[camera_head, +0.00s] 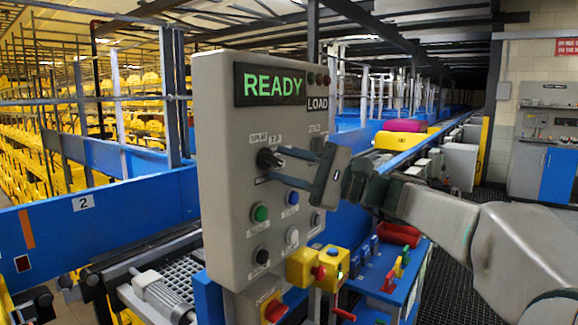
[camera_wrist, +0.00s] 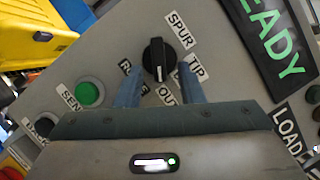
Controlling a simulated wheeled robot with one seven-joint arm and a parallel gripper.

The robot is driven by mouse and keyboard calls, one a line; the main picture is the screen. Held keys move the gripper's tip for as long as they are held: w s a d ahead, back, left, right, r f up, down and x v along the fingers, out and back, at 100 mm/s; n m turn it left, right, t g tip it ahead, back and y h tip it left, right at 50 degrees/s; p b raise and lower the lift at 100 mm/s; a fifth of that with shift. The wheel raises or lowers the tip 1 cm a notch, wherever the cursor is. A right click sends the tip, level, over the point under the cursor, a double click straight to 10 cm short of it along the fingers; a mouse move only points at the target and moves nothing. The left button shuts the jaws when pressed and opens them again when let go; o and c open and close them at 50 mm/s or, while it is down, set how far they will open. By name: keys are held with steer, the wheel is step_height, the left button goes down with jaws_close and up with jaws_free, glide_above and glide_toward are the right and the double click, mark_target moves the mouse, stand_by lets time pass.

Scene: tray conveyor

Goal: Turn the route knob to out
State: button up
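The route knob (camera_wrist: 155,52) is black with a white mark on its lower side in the wrist view. Around it are the labels SPUR (camera_wrist: 180,30), TIP (camera_wrist: 197,68) and OUT (camera_wrist: 167,95), and another label (camera_wrist: 130,73) partly covered by a finger. The mark points down in that view, roughly toward the OUT side; I cannot tell its exact setting. My gripper (camera_wrist: 159,72) is open, with one fingertip on each side of the knob and gaps showing.
The grey panel (camera_head: 220,210) carries a READY display (camera_head: 268,85), a green button (camera_head: 260,213), a blue button (camera_head: 293,198) and other buttons. Below are yellow boxes (camera_head: 301,268) with coloured knobs. A conveyor with yellow and magenta items (camera_head: 405,126) runs behind the panel.

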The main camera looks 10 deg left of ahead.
steer(key=shift+d, duration=0.1)
steer(key=d+f+b, duration=0.1)
steer(key=d+f, duration=0.1)
steer(key=d, duration=1.1)
steer(key=shift+s+d+f+b, duration=0.15)
steer(key=shift+s+f+b, duration=0.2)
steer(key=shift+b, duration=0.05)
steer(key=s+f+h+p, duration=0.2)
steer(key=s+f+h, duration=0.3)
steer(key=f, duration=0.4)
steer(key=s+f+h+p, duration=0.1)
steer(key=s+f+h, duration=0.4)
steer(key=f, duration=0.3)
steer(key=s+d+f+n+t+h+p, duration=0.1)
steer(key=s+d+f+n+h, duration=0.2)
steer(key=s+d+f+h, duration=0.2)
steer(key=s+d+f+n+h+p, duration=0.1)
steer(key=s+d+f+n+h, duration=0.2)
steer(key=d, duration=0.7)
step_height(320, 180, down, 4)
steer(key=shift+s+r+t+h+p, duration=0.15)
steer(key=shift+s+t+h+p, duration=0.25)
steer(key=shift+s+h, duration=0.65)
